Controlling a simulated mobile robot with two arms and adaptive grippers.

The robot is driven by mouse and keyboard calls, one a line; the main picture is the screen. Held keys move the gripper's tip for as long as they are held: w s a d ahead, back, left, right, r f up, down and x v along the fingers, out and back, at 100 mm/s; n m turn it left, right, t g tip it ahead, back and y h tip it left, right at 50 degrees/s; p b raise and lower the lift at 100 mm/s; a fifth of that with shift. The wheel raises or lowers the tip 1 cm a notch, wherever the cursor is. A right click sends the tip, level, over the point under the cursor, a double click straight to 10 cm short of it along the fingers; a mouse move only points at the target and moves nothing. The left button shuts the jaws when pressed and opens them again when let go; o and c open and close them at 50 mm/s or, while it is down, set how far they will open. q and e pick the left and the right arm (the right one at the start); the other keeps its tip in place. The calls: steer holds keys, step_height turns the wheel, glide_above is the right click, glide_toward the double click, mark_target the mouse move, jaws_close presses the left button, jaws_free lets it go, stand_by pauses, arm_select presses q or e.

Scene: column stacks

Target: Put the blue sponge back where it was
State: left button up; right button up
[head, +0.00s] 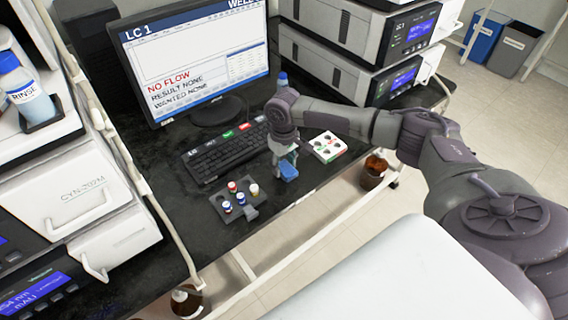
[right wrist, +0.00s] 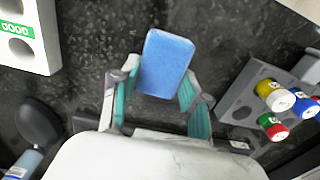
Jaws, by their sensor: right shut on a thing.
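The blue sponge (head: 288,172) is at the front part of the black bench, below my right gripper (head: 286,158). In the right wrist view the sponge (right wrist: 167,62) sits between the two teal-padded fingers of the right gripper (right wrist: 158,82), which is shut on it. Its far end sticks out past the fingertips. I cannot tell whether the sponge touches the bench top. My left gripper is not in view.
A grey vial rack (head: 236,211) with several capped vials stands left of the sponge, and a white-and-green tray (head: 326,147) stands right. Behind are a keyboard (head: 226,152) and monitor (head: 197,65). The bench's front edge with a rail (head: 300,200) is close.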

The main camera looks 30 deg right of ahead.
mark_target(284, 166)
steer(key=o, duration=1)
step_height(284, 166, up, 12)
steer(key=shift+r, duration=0.1)
stand_by(0.5)
